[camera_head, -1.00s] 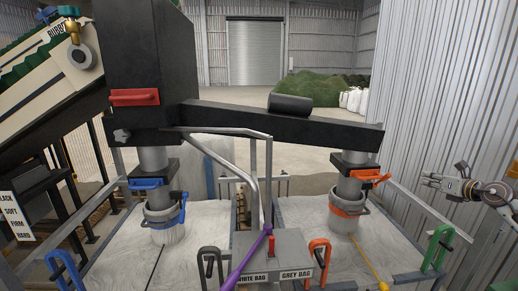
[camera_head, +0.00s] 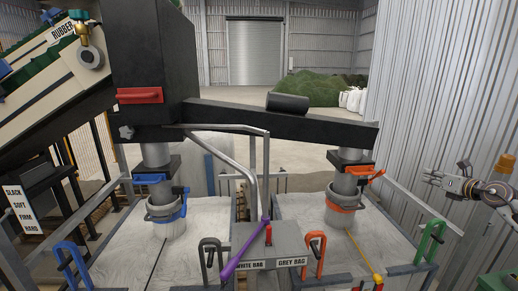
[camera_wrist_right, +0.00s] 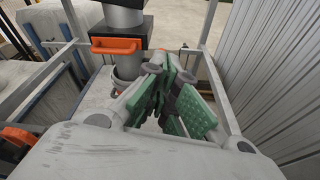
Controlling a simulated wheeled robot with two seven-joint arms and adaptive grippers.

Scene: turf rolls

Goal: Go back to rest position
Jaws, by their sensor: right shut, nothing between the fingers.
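My right gripper (camera_head: 432,175) is at the right side of the head view, in front of the corrugated wall. It is shut and empty, with its fingers pointing left. The right wrist view shows its green-padded fingers (camera_wrist_right: 172,108) together with nothing held. They are apart from the orange-handled spout, which stands beyond them in that view. My left gripper is not in view.
The bagging machine has a left spout with a blue clamp (camera_head: 166,208) and a right spout with an orange clamp (camera_head: 342,208). A control box (camera_head: 268,246) with a purple bar (camera_head: 243,252) stands between them. The corrugated wall (camera_head: 440,90) is close to my right arm.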

